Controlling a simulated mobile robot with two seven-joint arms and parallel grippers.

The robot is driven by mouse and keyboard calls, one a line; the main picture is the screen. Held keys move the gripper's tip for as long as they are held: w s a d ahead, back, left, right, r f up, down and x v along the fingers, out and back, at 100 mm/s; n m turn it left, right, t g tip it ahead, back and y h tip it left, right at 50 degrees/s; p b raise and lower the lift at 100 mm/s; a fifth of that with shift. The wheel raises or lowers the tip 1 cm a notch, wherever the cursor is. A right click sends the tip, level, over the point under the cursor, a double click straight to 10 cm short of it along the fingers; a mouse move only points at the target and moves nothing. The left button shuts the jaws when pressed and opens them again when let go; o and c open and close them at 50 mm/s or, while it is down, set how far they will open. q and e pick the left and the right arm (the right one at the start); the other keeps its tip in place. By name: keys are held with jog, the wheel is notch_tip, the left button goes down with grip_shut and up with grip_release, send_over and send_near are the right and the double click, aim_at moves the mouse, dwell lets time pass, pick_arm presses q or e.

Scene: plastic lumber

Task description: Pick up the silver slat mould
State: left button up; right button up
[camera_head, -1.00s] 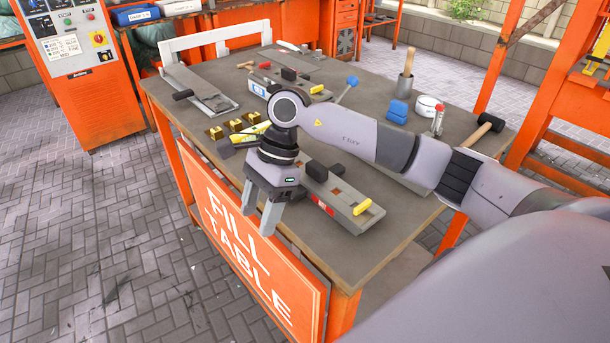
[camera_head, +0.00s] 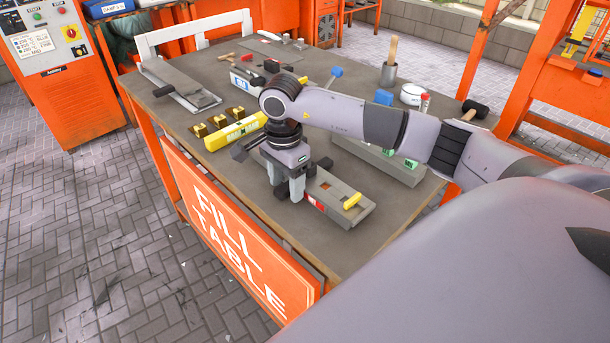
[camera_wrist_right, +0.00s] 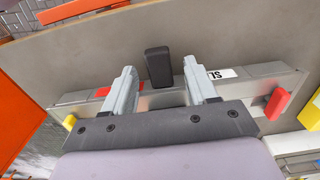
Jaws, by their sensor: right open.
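The silver slat mould (camera_head: 337,201) lies on the table below my right gripper. It is a long grey block with a yellow tab at its near right end and a red label on its side. In the right wrist view the mould (camera_wrist_right: 255,84) runs across the picture, with a red tab at right and a yellow tab at left. My right gripper (camera_head: 286,188) is open and points down over it. In the wrist view a black handle (camera_wrist_right: 158,67) shows between the right gripper's fingertips (camera_wrist_right: 162,82), apart from both. The gripper hides the mould's middle. My left gripper is not in view.
A yellow level (camera_head: 235,132) and brass blocks (camera_head: 215,123) lie left of the gripper. A grey bar with green labels (camera_head: 375,160) lies behind the mould. The front right table corner is clear.

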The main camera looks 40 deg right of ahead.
jog(key=shift+f, duration=0.15)
grip_shut()
dwell(1.3)
jog(key=shift+w, duration=0.1)
